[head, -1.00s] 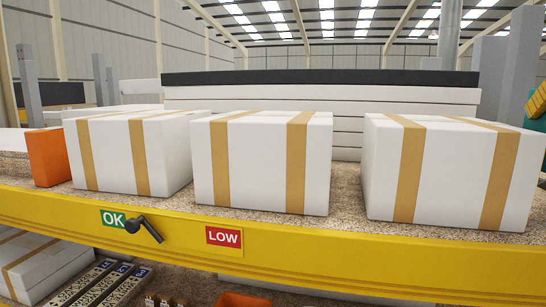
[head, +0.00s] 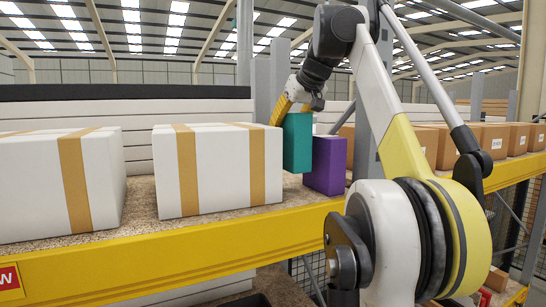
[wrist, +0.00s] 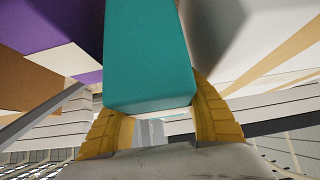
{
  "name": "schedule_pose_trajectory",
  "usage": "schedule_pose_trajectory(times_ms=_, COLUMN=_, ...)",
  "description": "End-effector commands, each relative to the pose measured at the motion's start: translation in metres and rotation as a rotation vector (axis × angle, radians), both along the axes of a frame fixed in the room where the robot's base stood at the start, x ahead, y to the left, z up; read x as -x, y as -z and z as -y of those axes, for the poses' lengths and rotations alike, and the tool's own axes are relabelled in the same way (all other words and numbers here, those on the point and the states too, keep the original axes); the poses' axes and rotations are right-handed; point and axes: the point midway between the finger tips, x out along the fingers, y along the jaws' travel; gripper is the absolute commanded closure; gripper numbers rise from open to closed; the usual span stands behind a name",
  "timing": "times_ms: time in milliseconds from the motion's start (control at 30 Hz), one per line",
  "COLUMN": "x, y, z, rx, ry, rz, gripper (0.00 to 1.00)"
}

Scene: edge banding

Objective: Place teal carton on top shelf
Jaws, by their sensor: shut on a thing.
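The teal carton (head: 297,142) is held upright in my gripper (head: 295,108), between the right-hand white box and the purple carton (head: 325,165). In the wrist view the teal carton (wrist: 147,55) fills the space between the two yellow fingers of my gripper (wrist: 150,110). The top shelf (head: 200,237) has a chipboard deck and a yellow front beam. The teal carton's lower edge looks near deck level, but I cannot tell whether it touches. The purple carton stands on the deck just right of the teal one.
White taped boxes (head: 215,170) stand on the shelf to the left. Brown cartons (head: 450,142) line the shelf at the right, past a grey upright (head: 366,130). A stack of white panels (head: 190,112) lies behind. The gap between white box and purple carton is narrow.

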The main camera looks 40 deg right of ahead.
Motion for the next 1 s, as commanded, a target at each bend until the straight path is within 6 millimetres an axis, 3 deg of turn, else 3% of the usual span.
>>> schedule_pose_trajectory(times_ms=500, x=0.001, y=0.058, z=-0.001, rx=0.000, ry=0.000, rz=0.001, gripper=0.93)
schedule_pose_trajectory(times_ms=900, x=0.000, y=0.064, z=-0.001, rx=0.000, ry=0.000, rz=0.001, gripper=0.93)
schedule_pose_trajectory(times_ms=933, x=0.000, y=0.064, z=-0.001, rx=0.000, ry=0.000, rz=0.000, gripper=0.44)
schedule_pose_trajectory(times_ms=1000, x=0.000, y=0.063, z=-0.001, rx=0.000, ry=0.000, rz=0.000, gripper=0.44)
